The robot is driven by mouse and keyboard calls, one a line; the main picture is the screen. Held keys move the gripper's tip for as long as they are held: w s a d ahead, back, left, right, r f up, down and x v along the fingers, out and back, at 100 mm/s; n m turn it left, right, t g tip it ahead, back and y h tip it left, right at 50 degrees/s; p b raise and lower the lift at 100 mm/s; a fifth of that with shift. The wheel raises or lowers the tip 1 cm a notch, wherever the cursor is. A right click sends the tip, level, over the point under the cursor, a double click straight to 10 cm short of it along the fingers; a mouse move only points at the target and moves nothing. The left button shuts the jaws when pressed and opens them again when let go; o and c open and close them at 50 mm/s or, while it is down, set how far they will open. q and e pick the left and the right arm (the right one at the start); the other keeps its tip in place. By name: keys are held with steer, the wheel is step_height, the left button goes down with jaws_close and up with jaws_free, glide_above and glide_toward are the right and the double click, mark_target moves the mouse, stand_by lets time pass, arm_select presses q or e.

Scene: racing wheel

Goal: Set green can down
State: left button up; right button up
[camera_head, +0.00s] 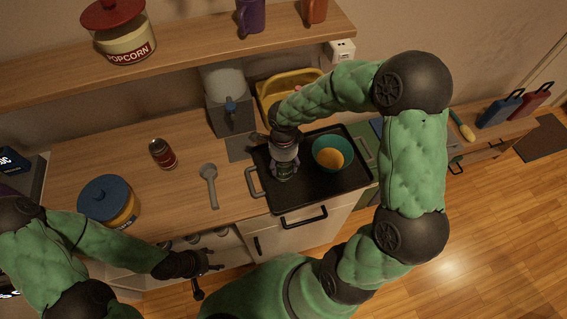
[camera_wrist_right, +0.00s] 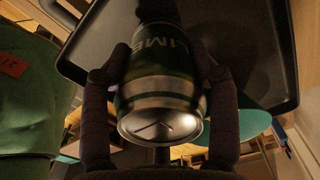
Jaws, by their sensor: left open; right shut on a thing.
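The green can (camera_head: 285,172), with a silver rim, is in my right gripper (camera_head: 284,163), over the left part of the black tray (camera_head: 318,197). In the right wrist view, the can (camera_wrist_right: 160,85) sits between the two dark fingers, with "LIME" lettering and its metal end facing the camera. The tray surface shows behind it. I cannot tell whether the can touches the tray. My left gripper (camera_head: 207,262) is open and empty, low in front of the counter edge.
A teal bowl (camera_head: 323,143) with an orange item stands on the tray, right of the can. A red can (camera_head: 162,153), grey ladle (camera_head: 209,182) and blue-lidded jar (camera_head: 118,205) are on the counter to the left. A coffee machine (camera_head: 226,105) and yellow bin (camera_head: 272,88) stand behind.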

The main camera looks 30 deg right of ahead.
steer(key=shift+f, duration=0.1)
steer(key=o, duration=1.5)
steer(key=shift+c, duration=0.2)
steer(key=shift+r, duration=0.2)
step_height(320, 180, up, 12)
steer(key=shift+f+p, duration=0.1)
steer(key=shift+p, duration=0.85)
